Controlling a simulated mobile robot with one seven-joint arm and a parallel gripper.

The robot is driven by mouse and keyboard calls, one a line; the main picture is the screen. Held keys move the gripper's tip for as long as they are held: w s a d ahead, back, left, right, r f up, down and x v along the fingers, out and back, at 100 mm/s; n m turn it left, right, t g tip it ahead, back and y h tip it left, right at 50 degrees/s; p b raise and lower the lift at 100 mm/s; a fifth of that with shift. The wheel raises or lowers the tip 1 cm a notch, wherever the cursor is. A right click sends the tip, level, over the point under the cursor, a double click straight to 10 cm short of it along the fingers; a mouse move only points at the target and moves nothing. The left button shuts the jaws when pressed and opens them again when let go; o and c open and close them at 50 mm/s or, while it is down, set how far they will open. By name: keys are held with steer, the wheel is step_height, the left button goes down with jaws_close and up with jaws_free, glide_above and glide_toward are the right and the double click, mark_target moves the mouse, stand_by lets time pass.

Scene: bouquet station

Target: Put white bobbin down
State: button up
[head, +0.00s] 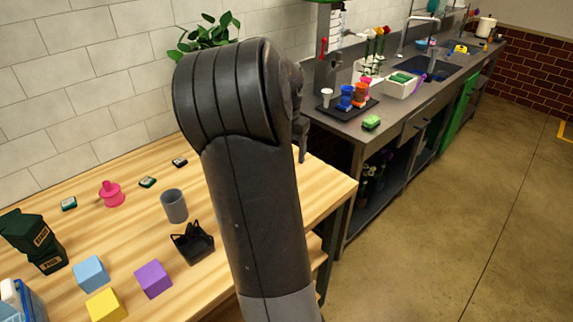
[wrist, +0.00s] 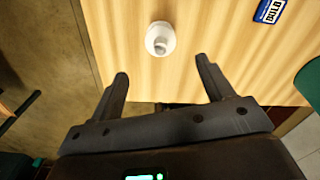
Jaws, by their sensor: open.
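The white bobbin (wrist: 160,40) stands on the light wooden table (wrist: 205,35), seen from above in the wrist view, close to the table's left edge. My gripper (wrist: 162,74) is open and empty. Its two fingers are apart, and the bobbin lies beyond their tips, roughly in line with the gap between them. No contact shows. In the head view my arm covers part of the wooden table (head: 70,225), and I cannot make out the bobbin on it there.
A blue-and-white labelled card (wrist: 270,10) lies right of the bobbin. In the head view, a pink bobbin (head: 111,195), grey cup (head: 174,206), black basket (head: 193,243) and coloured blocks stand on the table. A dark tray (head: 347,116) with coloured pieces sits on the grey counter.

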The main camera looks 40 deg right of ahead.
steer(key=shift+r, duration=0.85)
steer(key=s+a+r+n+t, duration=0.1)
steer(key=s+a+r+n, duration=0.15)
steer(key=a, duration=0.75)
steer(key=s+a+r+n+t, duration=0.1)
steer(key=a+r+n+t, duration=0.2)
steer(key=a, duration=0.7)
steer(key=s+a+n+t, duration=0.1)
steer(key=s+a+n, duration=0.8)
steer(key=a, duration=0.6)
steer(key=shift+s+f+t, duration=0.2)
steer(key=shift+s+t, duration=0.1)
steer(key=shift+s, duration=0.95)
